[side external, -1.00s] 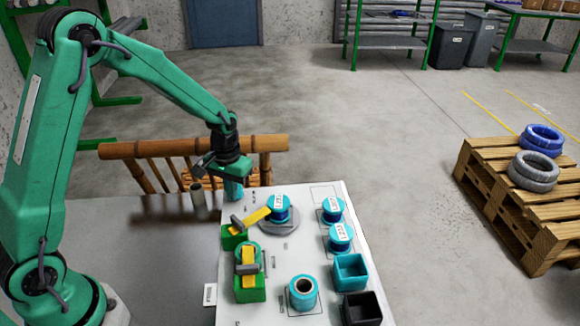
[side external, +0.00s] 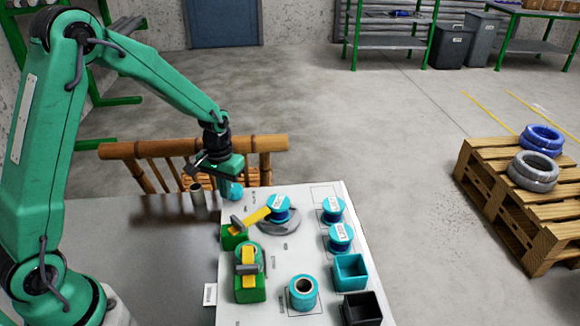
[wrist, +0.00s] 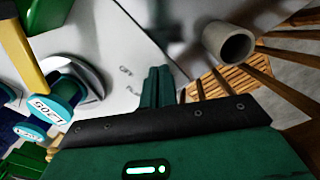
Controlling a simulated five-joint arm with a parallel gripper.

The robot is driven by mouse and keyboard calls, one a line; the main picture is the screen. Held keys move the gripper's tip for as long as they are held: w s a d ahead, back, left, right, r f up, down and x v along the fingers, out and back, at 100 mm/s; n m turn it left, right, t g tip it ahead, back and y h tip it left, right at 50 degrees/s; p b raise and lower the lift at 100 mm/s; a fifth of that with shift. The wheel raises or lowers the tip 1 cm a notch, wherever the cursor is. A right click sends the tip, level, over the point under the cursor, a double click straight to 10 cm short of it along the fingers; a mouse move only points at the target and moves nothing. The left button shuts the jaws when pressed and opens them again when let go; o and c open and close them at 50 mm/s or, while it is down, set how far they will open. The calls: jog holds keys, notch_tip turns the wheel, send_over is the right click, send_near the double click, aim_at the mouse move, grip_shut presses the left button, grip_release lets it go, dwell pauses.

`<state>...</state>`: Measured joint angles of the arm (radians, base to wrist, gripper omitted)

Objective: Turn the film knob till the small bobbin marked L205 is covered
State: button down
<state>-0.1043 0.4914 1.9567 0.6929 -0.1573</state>
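The small bobbin marked L205 (wrist: 50,108) shows at the left of the wrist view, teal with a white label and blue winding. It appears to be the labelled bobbin (side external: 278,210) on the grey round disc (side external: 290,228) in the side view; its label is too small to read there.
Two green blocks with yellow arms (side external: 250,278) stand on the white board (side external: 268,312). Other bobbins (side external: 340,236), a teal box (side external: 350,270) and a black box (side external: 362,308) are to the right. A grey cup (side external: 198,194) and bamboo rail (side external: 270,144) are close by my gripper.

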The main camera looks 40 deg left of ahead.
jog(key=shift+s, duration=0.4)
dwell(0.3)
notch_tip(320, 180, up, 6)
dwell(0.7)
jog(key=c, duration=1.3)
grip_release()
jog(key=shift+c, duration=0.2)
jog(key=o, duration=0.5)
jog(key=shift+t, duration=0.5)
jog(key=shift+w+d+r+m+t, duration=0.1)
jog(key=shift+w+d+m+t, duration=0.05)
jog(key=shift+t, duration=0.7)
jog(key=shift+w+d+r+m+t, duration=0.1)
jog(key=shift+d+m+t, duration=0.05)
jog(key=shift+t, duration=0.7)
jog(key=shift+f, duration=0.15)
